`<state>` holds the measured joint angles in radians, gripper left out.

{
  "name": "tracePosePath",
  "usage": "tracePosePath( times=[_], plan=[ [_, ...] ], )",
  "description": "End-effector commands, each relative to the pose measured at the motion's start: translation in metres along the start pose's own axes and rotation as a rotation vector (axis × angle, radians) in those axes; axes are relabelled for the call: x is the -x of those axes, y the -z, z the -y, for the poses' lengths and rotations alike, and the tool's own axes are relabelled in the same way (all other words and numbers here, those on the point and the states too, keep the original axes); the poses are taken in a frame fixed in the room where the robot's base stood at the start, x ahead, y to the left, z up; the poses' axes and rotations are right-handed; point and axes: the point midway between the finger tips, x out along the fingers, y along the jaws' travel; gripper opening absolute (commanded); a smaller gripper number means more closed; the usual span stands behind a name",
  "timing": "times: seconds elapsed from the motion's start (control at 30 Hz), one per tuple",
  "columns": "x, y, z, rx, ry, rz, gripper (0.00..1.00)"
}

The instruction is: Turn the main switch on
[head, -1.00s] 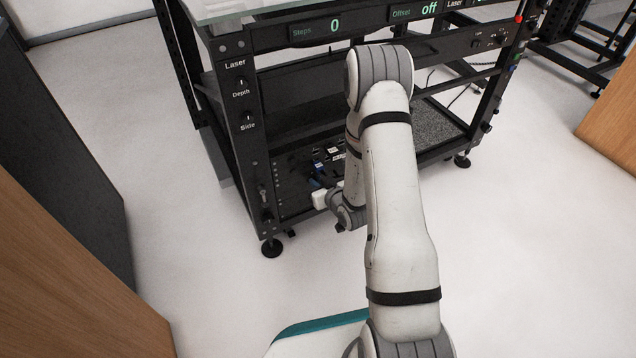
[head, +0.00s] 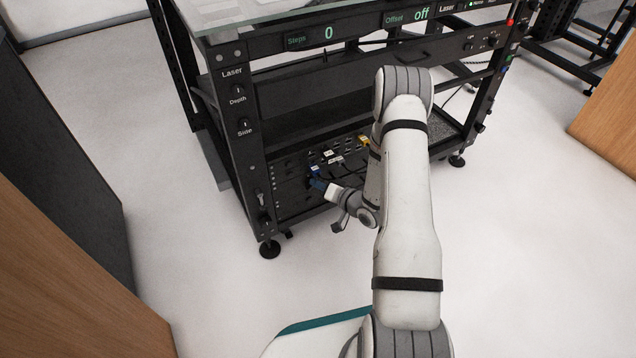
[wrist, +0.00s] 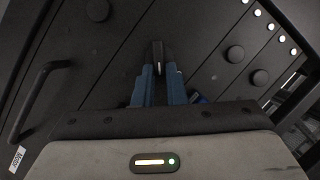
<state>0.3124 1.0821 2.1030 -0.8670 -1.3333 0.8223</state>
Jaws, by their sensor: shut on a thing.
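In the wrist view, the blue fingers of my gripper (wrist: 158,74) are closed on a small black lever-like piece (wrist: 157,52) that stands out from a dark panel (wrist: 195,30). It appears to be the main switch, but no label on it is readable. In the head view, my gripper (head: 317,185) is at the low front panel of the black rack (head: 238,135), towards its left side. The switch itself cannot be made out there behind the fingers.
In the wrist view, round knobs (wrist: 235,54) and a row of white lights (wrist: 270,27) lie to the right, and a black handle (wrist: 38,95) to the left. In the head view, cable plugs (head: 330,155) sit just above my gripper. A wooden cabinet (head: 65,270) stands at left.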

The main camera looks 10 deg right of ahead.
Motion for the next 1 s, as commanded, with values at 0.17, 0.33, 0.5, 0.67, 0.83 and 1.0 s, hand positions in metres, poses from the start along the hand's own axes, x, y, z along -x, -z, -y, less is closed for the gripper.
tracePosePath(
  times=[0.17, 0.33, 0.5, 0.67, 0.83, 1.0],
  plan=[
    [0.001, 0.0, -0.005, -0.155, 0.06, -0.003, 0.0],
    [0.0, 0.0, -0.009, -0.302, 0.122, -0.003, 0.0],
    [-0.001, -0.002, -0.013, -0.438, 0.18, -0.004, 0.0],
    [-0.002, -0.003, -0.015, -0.546, 0.224, -0.005, 0.0],
    [-0.002, -0.004, -0.017, -0.631, 0.259, -0.005, 0.0],
    [-0.002, -0.005, -0.018, -0.682, 0.28, -0.005, 0.0]
  ],
)
